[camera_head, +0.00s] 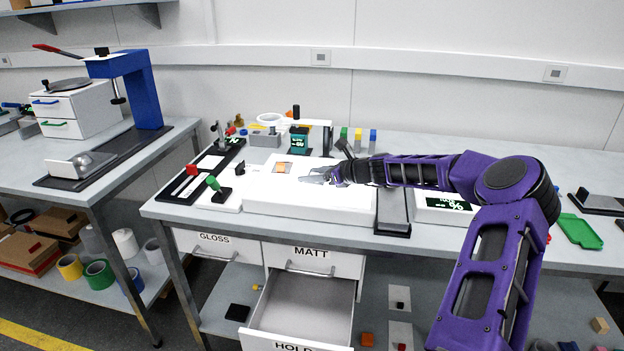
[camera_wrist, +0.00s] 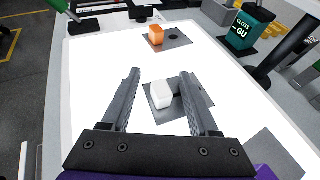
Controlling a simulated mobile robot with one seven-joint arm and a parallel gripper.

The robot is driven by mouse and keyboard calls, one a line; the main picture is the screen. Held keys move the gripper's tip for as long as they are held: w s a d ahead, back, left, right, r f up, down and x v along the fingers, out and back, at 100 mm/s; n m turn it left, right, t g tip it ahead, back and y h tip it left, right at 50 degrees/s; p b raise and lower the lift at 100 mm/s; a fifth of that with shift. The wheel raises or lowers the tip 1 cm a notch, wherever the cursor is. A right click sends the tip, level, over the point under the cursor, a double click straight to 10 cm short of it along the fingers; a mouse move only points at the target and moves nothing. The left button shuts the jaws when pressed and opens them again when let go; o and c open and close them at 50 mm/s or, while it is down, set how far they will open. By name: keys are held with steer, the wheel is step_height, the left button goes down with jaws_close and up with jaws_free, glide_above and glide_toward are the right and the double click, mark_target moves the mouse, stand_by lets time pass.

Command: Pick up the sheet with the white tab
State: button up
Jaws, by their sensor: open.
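The white tab (camera_wrist: 161,95) is a small white block standing on a thin grey sheet (camera_wrist: 204,95), which lies on the bright light panel (camera_wrist: 95,75). In the wrist view the tab shows between the two fingers of my gripper (camera_wrist: 160,74), which is open and empty. The right finger hides part of the sheet. In the head view my gripper (camera_head: 324,176) is over the glowing panel (camera_head: 300,206), and the white tab cannot be made out there.
A sheet with an orange tab (camera_wrist: 155,35) lies farther up the panel. Another grey sheet (camera_wrist: 272,152) is at the lower right. A teal gloss meter (camera_wrist: 246,27) stands beyond the panel's right edge. An open drawer (camera_head: 303,309) juts out below the bench.

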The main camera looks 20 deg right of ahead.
jaws_close()
stand_by(0.3)
